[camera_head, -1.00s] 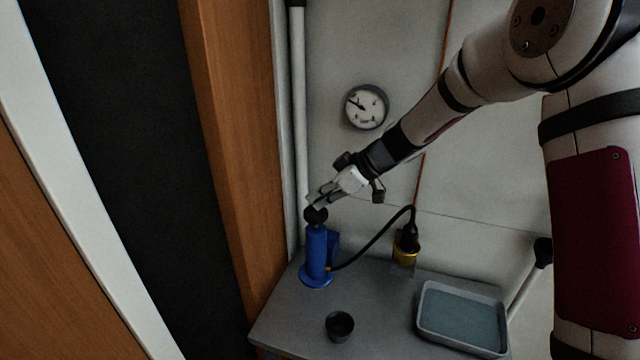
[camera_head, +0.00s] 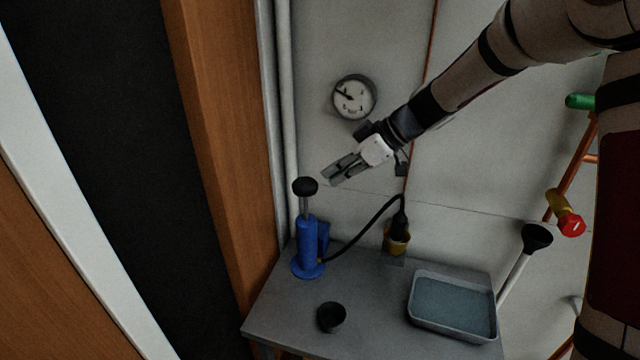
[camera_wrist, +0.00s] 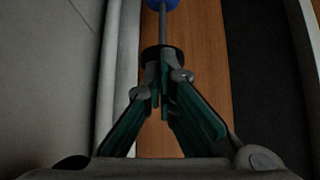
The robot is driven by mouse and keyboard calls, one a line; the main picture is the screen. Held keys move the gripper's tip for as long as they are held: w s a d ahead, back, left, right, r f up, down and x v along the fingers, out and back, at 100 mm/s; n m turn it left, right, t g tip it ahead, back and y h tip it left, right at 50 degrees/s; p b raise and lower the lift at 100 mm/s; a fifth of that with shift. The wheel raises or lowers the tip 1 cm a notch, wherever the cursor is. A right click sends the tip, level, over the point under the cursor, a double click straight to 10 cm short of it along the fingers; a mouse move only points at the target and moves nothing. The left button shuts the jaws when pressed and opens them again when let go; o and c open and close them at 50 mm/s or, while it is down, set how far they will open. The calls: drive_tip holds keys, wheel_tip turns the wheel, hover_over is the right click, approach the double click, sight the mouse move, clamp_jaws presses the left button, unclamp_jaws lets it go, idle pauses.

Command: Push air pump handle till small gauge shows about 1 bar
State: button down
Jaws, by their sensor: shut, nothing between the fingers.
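The blue air pump (camera_head: 308,245) stands upright at the left back of the grey table. Its black handle knob (camera_head: 305,186) is up, with a length of pale rod showing below it. My gripper (camera_head: 328,178) is shut and empty, just right of the knob and slightly above it, apparently apart from it. In the wrist view the knob (camera_wrist: 163,56), the rod and a bit of the blue body show beyond my fingers (camera_wrist: 163,90). A round white gauge (camera_head: 354,98) hangs on the wall; its dark needle points to the upper left, and its figures are too small to read.
A black hose (camera_head: 365,235) runs from the pump to a black fitting in a yellow collar (camera_head: 397,243). A dark cup (camera_head: 331,317) and a grey tray (camera_head: 452,305) are on the table. A wooden post (camera_head: 215,150) stands close left. Pipes with green and red parts are at right.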

drive_tip(key=shift+v, duration=1.65)
idle(0.6)
wheel_tip(320, 180, up, 9)
drive_tip(key=a, duration=0.1)
drive_tip(key=shift+w+a, duration=0.25)
drive_tip(key=shift+w, duration=0.05)
drive_tip(key=p, duration=0.2)
hover_over(309, 180)
drive_tip(key=f, duration=0.6)
drive_tip(key=shift+s+d+f, duration=0.15)
drive_tip(key=shift+s+f, duration=0.05)
drive_tip(key=f, duration=0.3)
drive_tip(key=shift+w+a+f+p, duration=0.1)
drive_tip(key=shift+a+f+p, duration=0.1)
drive_tip(key=shift+p, duration=0.2)
drive_tip(key=shift+f, duration=0.55)
